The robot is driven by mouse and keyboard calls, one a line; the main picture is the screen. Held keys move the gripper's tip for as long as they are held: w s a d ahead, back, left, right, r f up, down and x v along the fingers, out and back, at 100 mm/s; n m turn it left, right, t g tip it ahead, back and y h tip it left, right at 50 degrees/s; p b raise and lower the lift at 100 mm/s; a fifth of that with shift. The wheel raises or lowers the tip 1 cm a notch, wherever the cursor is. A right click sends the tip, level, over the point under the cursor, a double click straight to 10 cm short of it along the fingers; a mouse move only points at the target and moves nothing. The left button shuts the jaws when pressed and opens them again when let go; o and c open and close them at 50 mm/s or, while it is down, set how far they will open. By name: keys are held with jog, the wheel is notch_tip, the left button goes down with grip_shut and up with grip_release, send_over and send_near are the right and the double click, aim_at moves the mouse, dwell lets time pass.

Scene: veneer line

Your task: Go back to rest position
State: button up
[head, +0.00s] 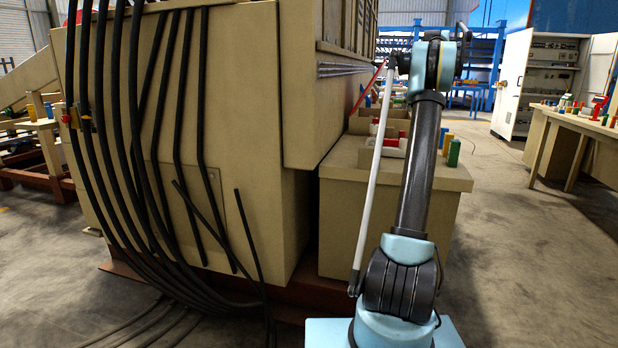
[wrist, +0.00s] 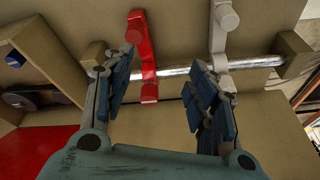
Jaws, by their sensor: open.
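My gripper (wrist: 160,82) is open in the wrist view, with its two blue-padded fingers wide apart and nothing held between them. Beyond the fingers, a red lever (wrist: 141,45) and a white lever (wrist: 222,40) sit on a horizontal metal bar (wrist: 178,70). The red lever shows in the gap, nearer the left finger. The white lever is above the right finger. I see no clear contact with either. In the head view my arm reaches up beside the large beige machine (head: 230,120), and the fingers cannot be made out.
A beige bench (head: 385,215) with boxes and coloured blocks stands behind my arm. Black cables (head: 130,140) hang down the machine's side at left. At right are an open white cabinet (head: 515,80) and a table (head: 575,122) with small items. The floor at right (head: 530,250) is clear.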

jog(key=s+a+f+m+h, duration=0.1)
jog(key=s+a+f+m, duration=0.1)
jog(key=s+a, duration=0.65)
jog(key=s+a+f+m, duration=0.15)
jog(key=s+a, duration=0.35)
jog(key=s, duration=0.7)
jog(key=s+a+f+m+h, duration=0.1)
jog(key=s+a+f+m, duration=0.1)
jog(key=s+a, duration=0.6)
jog(key=s+a+f+m, duration=0.1)
jog(key=s+f+m, duration=0.1)
jog(key=s+f, duration=1.1)
jog(key=s+a+f+m+h, duration=0.1)
jog(key=s+a+f+m, duration=0.1)
jog(key=s+f, duration=1.2)
jog(key=s, duration=0.3)
jog(key=shift+s+a+f, duration=0.2)
jog(key=shift+a+f, duration=0.05)
jog(key=shift+f, duration=0.05)
jog(key=shift+w+f, duration=0.2)
jog(key=shift+w, duration=0.25)
